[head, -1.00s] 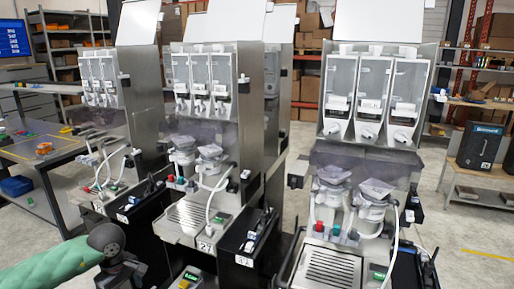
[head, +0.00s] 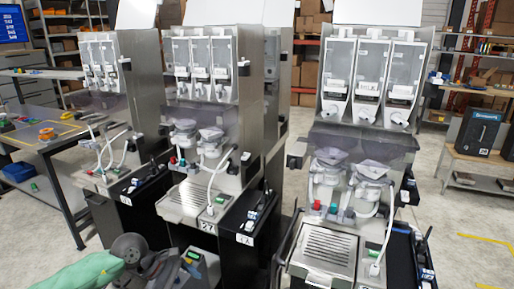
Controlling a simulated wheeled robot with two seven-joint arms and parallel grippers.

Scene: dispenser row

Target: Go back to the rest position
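My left arm comes in at the bottom left, with a green sleeve and a dark round wrist joint. The dark end of my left gripper (head: 160,268) sits low, in front of the middle dispenser (head: 212,140). Its fingers cannot be made out, so open or shut is unclear. My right gripper is out of view. The left dispenser (head: 104,65) and the right dispenser (head: 372,130) stand in the same row, each with clear canisters on top. The middle and right ones show a slotted drip tray below.
A dark grey device with a small green display (head: 193,257) is low beside my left gripper. A workbench (head: 50,135) with small coloured parts stands at the left. A black box (head: 478,133) sits on a bench at the right. Open floor (head: 455,215) shows at the right.

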